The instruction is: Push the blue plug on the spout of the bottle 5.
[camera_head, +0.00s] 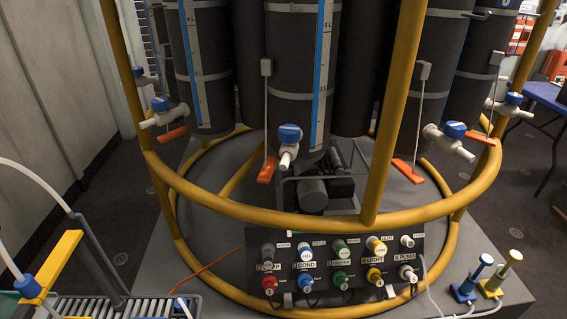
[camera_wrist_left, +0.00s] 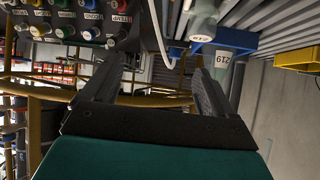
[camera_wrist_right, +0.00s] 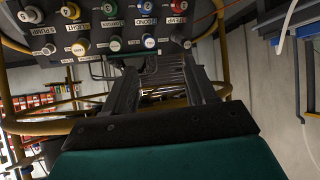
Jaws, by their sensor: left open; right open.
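Several dark bottles stand in the round yellow frame. Three near spouts show in the head view, white with blue-topped fittings: left (camera_head: 163,111), middle (camera_head: 289,142) and right (camera_head: 448,138). I cannot read a bottle number 5, nor tell whether a blue top is the plug. A separate blue T-shaped piece (camera_head: 484,262) stands in a blue base at the lower right. My left gripper (camera_wrist_left: 155,80) is open and empty in its wrist view. My right gripper (camera_wrist_right: 162,78) is open and empty in its wrist view. Neither gripper's fingers show clearly in the head view.
The yellow frame ring (camera_head: 240,212) runs around the bottles. A control panel (camera_head: 340,262) with coloured connectors hangs low in front. A similar yellow piece (camera_head: 513,258) stands beside the blue one. A grey slatted rack (camera_head: 130,305) lies at the lower left. Orange levers hang by the spouts.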

